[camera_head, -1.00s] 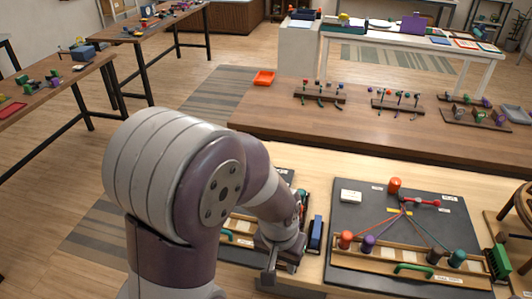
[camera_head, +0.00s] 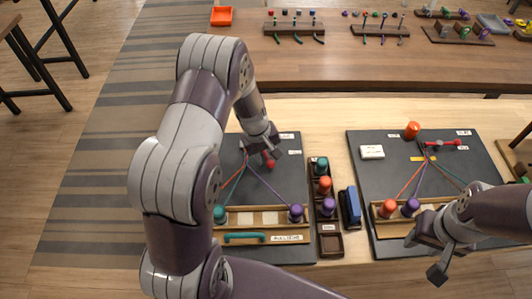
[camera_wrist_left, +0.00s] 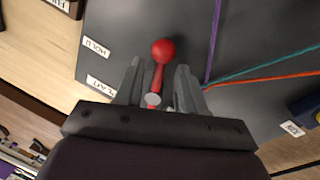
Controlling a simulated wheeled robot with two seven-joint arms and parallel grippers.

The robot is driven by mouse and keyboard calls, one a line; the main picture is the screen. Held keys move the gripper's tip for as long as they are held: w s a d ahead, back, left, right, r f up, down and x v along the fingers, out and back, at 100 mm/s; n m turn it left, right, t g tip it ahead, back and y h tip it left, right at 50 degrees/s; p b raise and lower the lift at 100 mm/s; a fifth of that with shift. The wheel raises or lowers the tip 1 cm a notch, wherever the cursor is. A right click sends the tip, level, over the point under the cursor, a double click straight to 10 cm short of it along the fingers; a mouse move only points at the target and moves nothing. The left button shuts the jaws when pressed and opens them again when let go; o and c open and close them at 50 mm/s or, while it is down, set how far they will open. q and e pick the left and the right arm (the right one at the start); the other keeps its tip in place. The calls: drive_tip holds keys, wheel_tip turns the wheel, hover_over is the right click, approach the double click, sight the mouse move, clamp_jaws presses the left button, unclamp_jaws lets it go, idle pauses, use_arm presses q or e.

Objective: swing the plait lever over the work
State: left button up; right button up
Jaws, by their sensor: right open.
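The lever with a red ball knob (camera_head: 270,163) is on the left dark board (camera_head: 285,185); its knob also shows in the left wrist view (camera_wrist_left: 163,50). My left gripper (camera_head: 264,152) is down at this lever. In the left wrist view its fingers (camera_wrist_left: 160,80) are open, one on each side of the red arm, with small gaps. Labels reading HOLD (camera_wrist_left: 97,48) and PLAIT (camera_wrist_left: 100,84) lie to the left there. Purple, teal and orange cords (camera_wrist_left: 260,72) run off to the right of the lever. My right gripper (camera_head: 440,258) is open and empty over the right board's front.
The left board's front rail holds a teal bobbin (camera_head: 219,214) and a purple bobbin (camera_head: 296,213). A dark rack (camera_head: 330,243) with bobbins and a blue block (camera_head: 350,206) stand between the boards. The right board (camera_head: 362,178) has its own red lever (camera_head: 458,142) and cords.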

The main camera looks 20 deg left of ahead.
use_arm(q)
drive_tip(key=shift+f, duration=0.15)
drive_tip(key=shift+d, duration=0.1)
clamp_jaws()
